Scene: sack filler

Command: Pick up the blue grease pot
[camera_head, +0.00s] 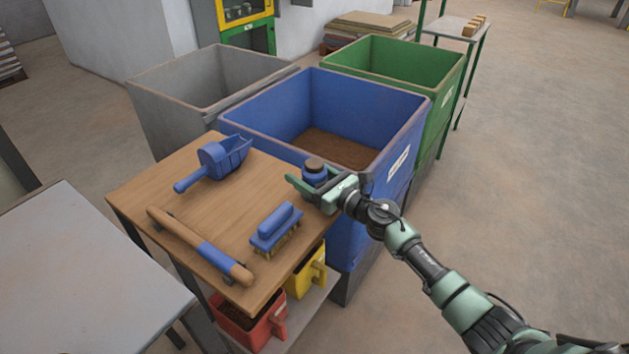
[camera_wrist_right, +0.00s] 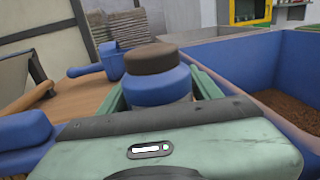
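The blue grease pot (camera_head: 314,174) with a brown lid stands upright near the right corner of the wooden table, beside the blue bin. My right gripper (camera_head: 320,181) reaches in from the right at the pot's height. In the right wrist view the pot (camera_wrist_right: 157,82) sits between the two green fingers (camera_wrist_right: 160,92), one on each side. The fingers look spread, and I see no clear grip on the pot. The pot's lower part is hidden behind the gripper body. My left gripper is not in view.
The wooden table (camera_head: 140,192) also holds a blue scoop (camera_head: 213,163), a blue-handled brush (camera_head: 276,228) and a wooden tool with a blue band (camera_head: 200,245). The blue bin (camera_head: 265,118) with brown contents adjoins the table. Grey (camera_head: 160,110) and green (camera_head: 450,75) bins stand beyond.

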